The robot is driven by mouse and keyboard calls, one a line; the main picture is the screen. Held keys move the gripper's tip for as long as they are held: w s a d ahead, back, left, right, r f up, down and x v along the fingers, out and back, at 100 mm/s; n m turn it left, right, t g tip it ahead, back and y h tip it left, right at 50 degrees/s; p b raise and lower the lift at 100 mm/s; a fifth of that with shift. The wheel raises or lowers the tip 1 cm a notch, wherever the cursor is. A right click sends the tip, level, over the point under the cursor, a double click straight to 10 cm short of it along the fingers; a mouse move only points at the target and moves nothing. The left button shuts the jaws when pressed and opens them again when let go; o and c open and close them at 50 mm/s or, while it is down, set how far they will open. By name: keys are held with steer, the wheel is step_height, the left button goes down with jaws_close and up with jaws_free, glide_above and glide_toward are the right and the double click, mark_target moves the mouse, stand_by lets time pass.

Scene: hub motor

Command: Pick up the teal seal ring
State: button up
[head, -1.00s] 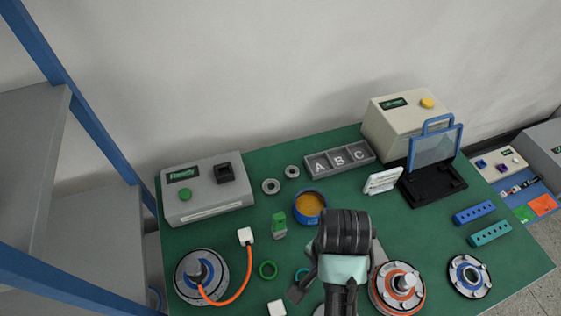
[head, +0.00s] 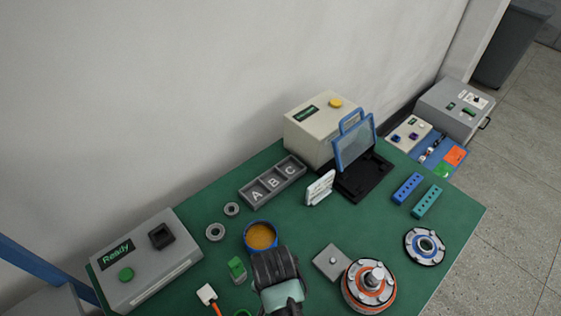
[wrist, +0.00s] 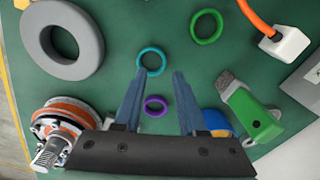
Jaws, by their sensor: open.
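The teal seal ring (wrist: 152,61) lies flat on the green bench in the wrist view, just beyond my fingertips and nearer the left one. My gripper (wrist: 159,72) is open, with two blue-grey fingers spread and nothing between the tips. A purple ring (wrist: 156,105) shows lower down, between the fingers in the picture. A green ring (wrist: 206,27) lies up and right of the teal one. In the head view my arm's dark wrist is at the bottom middle, and the teal ring is not visible there.
A large grey ring (wrist: 62,40) and an orange-banded motor part (head: 368,287) lie left of the fingers in the wrist view. A green-and-grey piece (wrist: 248,112) and a white connector (wrist: 285,43) with an orange cable lie right. An amber-filled blue cup (head: 260,237) stands beyond my wrist.

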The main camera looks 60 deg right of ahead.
steer(key=f, duration=0.4)
steer(key=shift+w+a+f, duration=0.1)
steer(key=shift+w+f, duration=0.05)
steer(key=shift+w, duration=0.15)
jaws_close()
stand_by(1.1)
